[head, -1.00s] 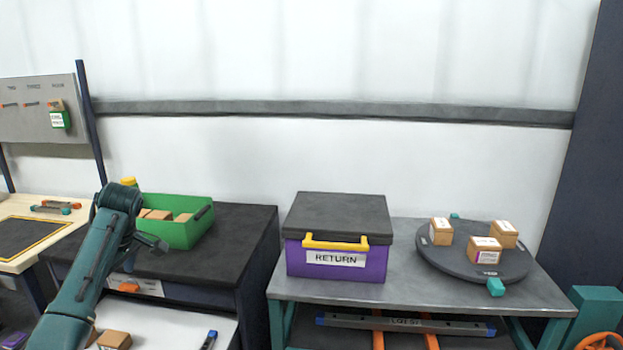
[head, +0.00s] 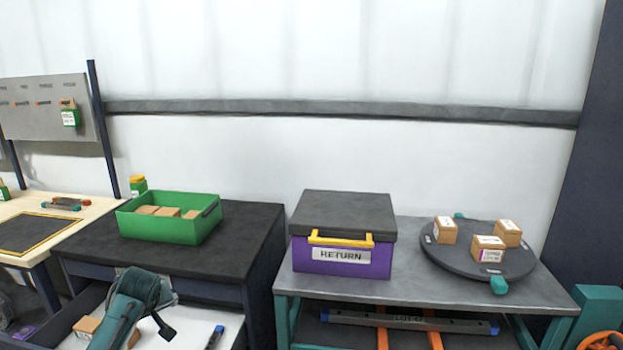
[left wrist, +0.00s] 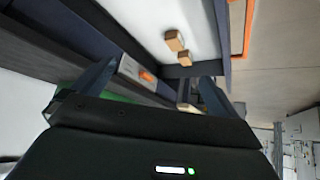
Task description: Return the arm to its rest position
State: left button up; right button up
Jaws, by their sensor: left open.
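My left arm shows low at the left in the head view, in front of the black bench. Its gripper (head: 164,327) is small and partly cut off from clear sight there, over the white surface. In the left wrist view my left gripper (left wrist: 155,88) has its two dark fingers spread wide apart with nothing held between them. My right gripper is in neither view.
A green bin (head: 165,229) with cardboard boxes stands on the black bench (head: 240,240). A purple RETURN box (head: 343,258) and a round turntable (head: 440,262) with three cartons stand on the grey table (head: 405,288). Small boxes (left wrist: 175,40) lie on the white surface.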

pick_arm(q)
jog(key=w+d+r+m+t+h, duration=0.1)
jog(key=w+d+r+m+t, duration=0.1)
jog(key=w+r+m+t, duration=0.4)
jog(key=w+d+r+m+t+h, duration=0.25)
jog(key=w+r+m+t, duration=0.2)
jog(key=r, duration=0.25)
jog(key=s+d+f+m+g+h, duration=0.1)
jog(key=s+d+f, duration=0.5)
jog(key=s+f, duration=0.25)
jog(key=s+d+f+m+g+h, duration=0.1)
jog(key=s+d+f, duration=0.55)
jog(key=f, duration=0.35)
jog(key=s+d+f+g, duration=0.1)
jog(key=s+d+f, duration=0.2)
jog(key=s, duration=0.5)
jog(key=s+d+f+g+h, duration=0.1)
jog(key=s+d+f, duration=0.1)
jog(key=s, duration=0.7)
jog(key=s+d+f+g+h, duration=0.1)
jog(key=s+d+f+g, duration=0.1)
jog(key=s, duration=0.6)
jog(key=shift+s+d+f+n, duration=0.25)
jog(key=shift+d+f+n, duration=0.1)
jog(key=shift+d+f, duration=0.55)
jog(key=shift+c, duration=0.6)
